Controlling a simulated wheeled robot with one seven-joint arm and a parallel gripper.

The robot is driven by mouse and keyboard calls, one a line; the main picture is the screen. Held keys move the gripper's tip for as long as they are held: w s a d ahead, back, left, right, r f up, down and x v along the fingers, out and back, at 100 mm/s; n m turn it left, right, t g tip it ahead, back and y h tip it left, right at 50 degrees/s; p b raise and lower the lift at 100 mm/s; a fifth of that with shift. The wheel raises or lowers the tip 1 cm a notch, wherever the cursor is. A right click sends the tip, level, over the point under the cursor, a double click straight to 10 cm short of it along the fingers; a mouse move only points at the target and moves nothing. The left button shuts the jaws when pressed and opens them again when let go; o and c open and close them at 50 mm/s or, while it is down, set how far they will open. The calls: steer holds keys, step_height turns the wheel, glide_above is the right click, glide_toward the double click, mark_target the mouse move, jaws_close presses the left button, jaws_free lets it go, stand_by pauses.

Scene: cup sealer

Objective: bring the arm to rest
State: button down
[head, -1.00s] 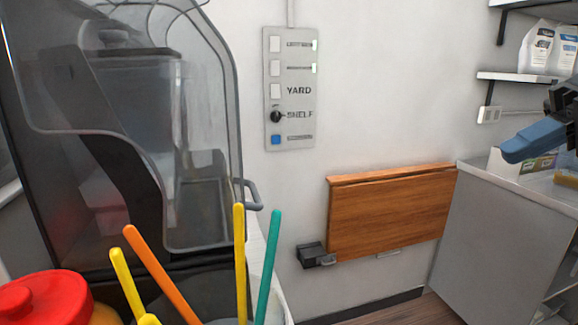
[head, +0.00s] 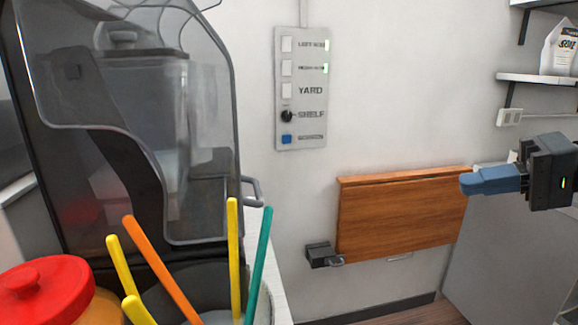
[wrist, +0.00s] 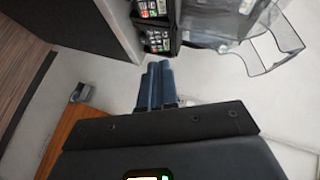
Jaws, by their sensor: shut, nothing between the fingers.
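My gripper (head: 468,184) is at the right of the head view, with blue fingers pointing left. It is shut and empty, held in the air in front of the wall near the right end of a wooden folding panel (head: 400,217). In the wrist view the blue fingers (wrist: 157,72) lie side by side with nothing between them. The wooden panel also shows at the lower left of the wrist view (wrist: 62,140).
A clear-covered machine (head: 190,120) stands at the left. A red-lidded jar (head: 38,285) and several coloured sticks (head: 160,268) are in front of it. A switch panel (head: 301,88) is on the wall. A shelf (head: 540,78) and a grey cabinet (head: 490,250) are at the right.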

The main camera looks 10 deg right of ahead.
steer(key=s+a+f+m+t+h, duration=0.1)
steer(key=a+f+m+t+h, duration=0.1)
steer(key=a+f, duration=0.35)
steer(key=a+f+m+t+h, duration=0.2)
steer(key=a+f+m+t, duration=0.1)
steer(key=f, duration=0.6)
steer(key=s+a+f+m+t+h, duration=0.15)
steer(key=a+f, duration=0.25)
steer(key=f, duration=0.4)
steer(key=s+a+f+h, duration=0.2)
steer(key=s+f+h, duration=0.4)
steer(key=s, duration=0.6)
steer(key=s+r+n, duration=0.2)
steer(key=s+n, duration=0.3)
steer(key=s, duration=0.6)
steer(key=s+r+n, duration=0.3)
steer(key=s+n, duration=0.2)
steer(key=s, duration=0.6)
steer(key=shift+d, duration=0.4)
